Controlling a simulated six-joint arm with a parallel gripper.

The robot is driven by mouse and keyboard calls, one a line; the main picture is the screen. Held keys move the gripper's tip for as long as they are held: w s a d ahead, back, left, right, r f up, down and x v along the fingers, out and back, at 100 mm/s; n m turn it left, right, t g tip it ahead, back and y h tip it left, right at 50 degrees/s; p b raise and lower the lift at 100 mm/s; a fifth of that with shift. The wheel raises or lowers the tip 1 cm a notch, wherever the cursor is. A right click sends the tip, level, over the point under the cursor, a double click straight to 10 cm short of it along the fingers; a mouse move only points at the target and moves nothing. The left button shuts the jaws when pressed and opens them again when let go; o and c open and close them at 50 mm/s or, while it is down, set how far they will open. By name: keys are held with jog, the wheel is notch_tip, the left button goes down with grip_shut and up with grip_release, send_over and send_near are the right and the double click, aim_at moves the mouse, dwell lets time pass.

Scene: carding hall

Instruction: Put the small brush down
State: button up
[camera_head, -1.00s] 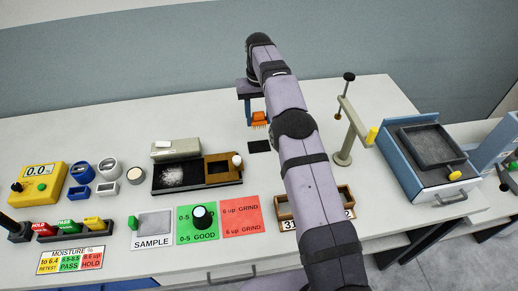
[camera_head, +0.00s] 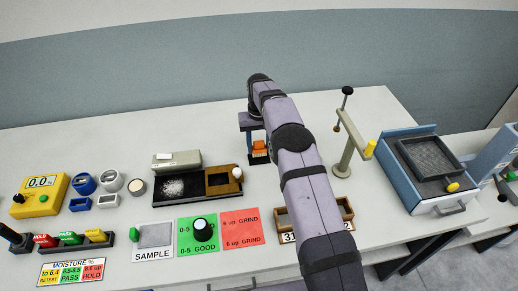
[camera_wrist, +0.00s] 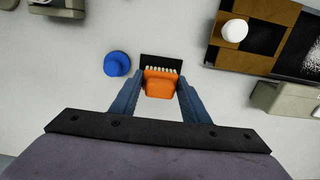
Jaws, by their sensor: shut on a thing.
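The small brush (camera_head: 260,147) has an orange body and shows at the far side of the table. In the wrist view the orange brush (camera_wrist: 160,84) sits between the two blue fingers, with its pale bristles toward the top of the picture. My gripper (camera_wrist: 158,92) is shut on it. A flat black pad (camera_wrist: 161,63) lies at the bristle end, and the brush covers part of it. Whether the bristles touch the pad I cannot tell. In the head view my gripper (camera_head: 258,143) is partly hidden by my arm.
A blue round thing (camera_wrist: 117,64) stands left of the brush in the wrist view. A black tray with a brown wooden block (camera_head: 223,181) lies to the left in the head view. A grey post with a lever (camera_head: 347,150) stands to the right.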

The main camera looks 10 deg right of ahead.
aim_at(259, 142)
jog(key=shift+f+p, duration=0.3)
jog(key=shift+f, duration=0.85)
jog(key=shift+f, duration=0.2)
jog(key=o, duration=0.9)
jog(key=shift+r, duration=0.2)
notch_tip(259, 142, up, 12)
jog(key=shift+f+b, duration=0.15)
jog(key=shift+b, duration=0.8)
jog(key=shift+r, duration=0.25)
